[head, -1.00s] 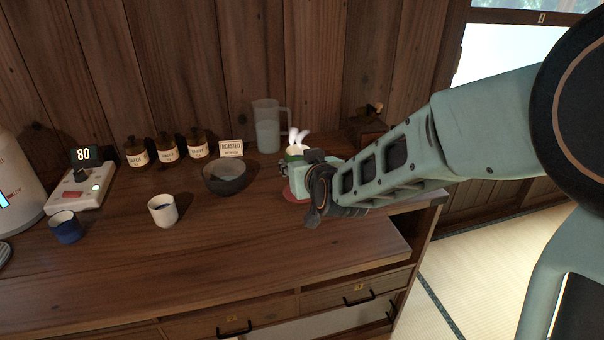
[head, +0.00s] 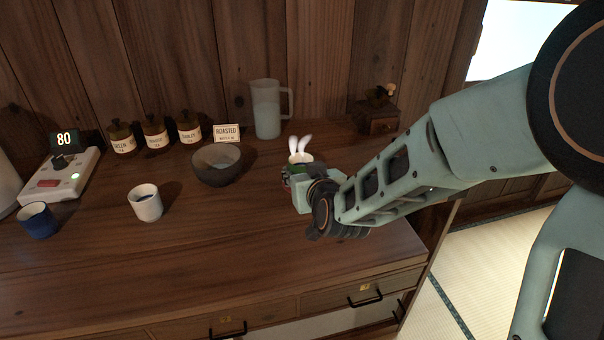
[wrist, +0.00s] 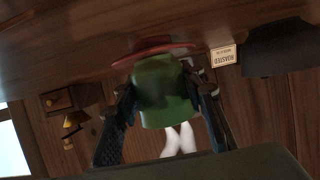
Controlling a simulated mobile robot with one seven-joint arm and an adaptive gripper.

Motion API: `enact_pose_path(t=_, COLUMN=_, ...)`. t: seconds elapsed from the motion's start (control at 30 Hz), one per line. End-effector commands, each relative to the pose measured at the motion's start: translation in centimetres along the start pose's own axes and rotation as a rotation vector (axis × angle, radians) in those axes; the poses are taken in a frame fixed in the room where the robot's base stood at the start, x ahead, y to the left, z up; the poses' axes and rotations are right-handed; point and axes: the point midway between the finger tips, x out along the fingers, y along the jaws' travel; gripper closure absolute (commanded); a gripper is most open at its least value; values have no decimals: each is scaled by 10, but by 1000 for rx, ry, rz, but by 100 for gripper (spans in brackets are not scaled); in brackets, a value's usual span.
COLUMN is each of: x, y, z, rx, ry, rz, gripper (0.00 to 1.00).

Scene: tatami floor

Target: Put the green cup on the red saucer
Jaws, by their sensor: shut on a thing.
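The green cup (wrist: 168,105) is between my gripper's two dark fingers in the wrist view, with a finger against each side. My gripper (head: 294,176) is shut on it above the right part of the counter in the head view, where its wrist hides most of the cup. The red saucer (wrist: 152,48) shows in the wrist view as a red rim right at the cup's base. I cannot tell whether cup and saucer touch. The saucer is hidden behind my gripper in the head view.
White ear-like shapes (head: 300,145) stand just behind my gripper. A glass pitcher (head: 267,110), a wooden grinder-like box (head: 378,115), a dark bowl (head: 217,167), a white cup (head: 146,203) and a blue cup (head: 38,222) stand around. The counter's front is clear.

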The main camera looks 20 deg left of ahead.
Motion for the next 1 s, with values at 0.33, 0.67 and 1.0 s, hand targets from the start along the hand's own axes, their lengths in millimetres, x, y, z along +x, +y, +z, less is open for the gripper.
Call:
enact_pose_path(t=0.33, x=1, y=0, z=2, rx=0, ry=1, rz=0, gripper=60)
enact_pose_path(t=0.67, x=1, y=0, z=1, rx=0, ry=0, rz=0, gripper=46)
enact_pose_path(t=1.0, x=0, y=1, z=-6, rx=0, ry=1, rz=0, gripper=46)
